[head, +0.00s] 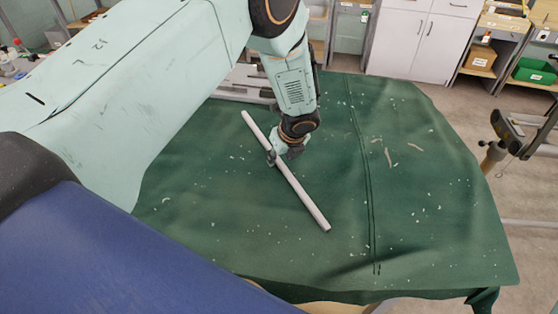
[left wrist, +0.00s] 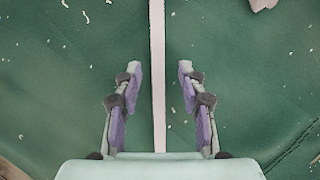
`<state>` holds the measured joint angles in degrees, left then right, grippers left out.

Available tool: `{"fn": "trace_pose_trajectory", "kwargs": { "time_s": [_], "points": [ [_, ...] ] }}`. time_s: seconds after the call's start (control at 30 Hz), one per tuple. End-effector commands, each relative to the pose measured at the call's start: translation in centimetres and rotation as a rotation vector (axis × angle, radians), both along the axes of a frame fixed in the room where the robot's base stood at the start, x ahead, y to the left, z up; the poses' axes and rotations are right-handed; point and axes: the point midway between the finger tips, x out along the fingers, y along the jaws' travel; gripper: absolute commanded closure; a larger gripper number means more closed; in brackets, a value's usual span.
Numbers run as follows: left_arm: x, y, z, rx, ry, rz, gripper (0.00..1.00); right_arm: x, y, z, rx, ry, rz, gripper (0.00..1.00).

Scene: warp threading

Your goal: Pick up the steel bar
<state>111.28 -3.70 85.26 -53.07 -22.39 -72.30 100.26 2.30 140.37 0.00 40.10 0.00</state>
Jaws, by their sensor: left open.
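The steel bar (head: 304,199) is a long, thin, pale rod lying diagonally on the green cloth in the head view. In the left wrist view the bar (left wrist: 158,110) runs up and down the picture between my fingers. My left gripper (head: 272,158) is over the middle of the bar. In the left wrist view the left gripper (left wrist: 160,72) is open, with one finger on each side of the bar and a gap on both sides. My right gripper is not in view.
The green cloth (head: 430,200) covers the table and carries small pale scraps. A grey metal object (head: 243,85) stands at the table's far edge, behind my left arm. White cabinets (head: 415,40) and shelves with a green bin (head: 536,71) stand beyond. The cloth right of the bar is mostly clear.

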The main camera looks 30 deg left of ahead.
Motion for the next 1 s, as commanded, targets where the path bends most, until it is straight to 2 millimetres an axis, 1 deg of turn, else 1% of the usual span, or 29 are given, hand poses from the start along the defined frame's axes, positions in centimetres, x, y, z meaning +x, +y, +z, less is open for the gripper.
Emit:
{"fn": "trace_pose_trajectory", "kwargs": {
  "time_s": [0.03, 0.1, 0.33, 0.8, 1.0],
  "points": [
    [0.11, 0.17, -0.47, 0.000, 0.000, 0.001, 0.59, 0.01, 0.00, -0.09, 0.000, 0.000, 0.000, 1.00],
    [0.24, 0.26, -0.68, 0.000, 0.000, 0.001, 0.59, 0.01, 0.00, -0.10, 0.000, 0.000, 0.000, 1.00],
    [0.45, 0.25, -0.68, 0.001, -0.001, 0.001, 0.60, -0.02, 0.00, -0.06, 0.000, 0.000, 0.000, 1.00],
    [0.45, 0.24, -0.68, 0.000, 0.000, 0.001, 1.00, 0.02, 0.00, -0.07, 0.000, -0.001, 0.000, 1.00],
    [0.53, 0.24, -0.58, 0.001, -0.002, 0.001, 1.00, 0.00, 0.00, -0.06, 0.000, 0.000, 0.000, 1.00]
  ]
}}
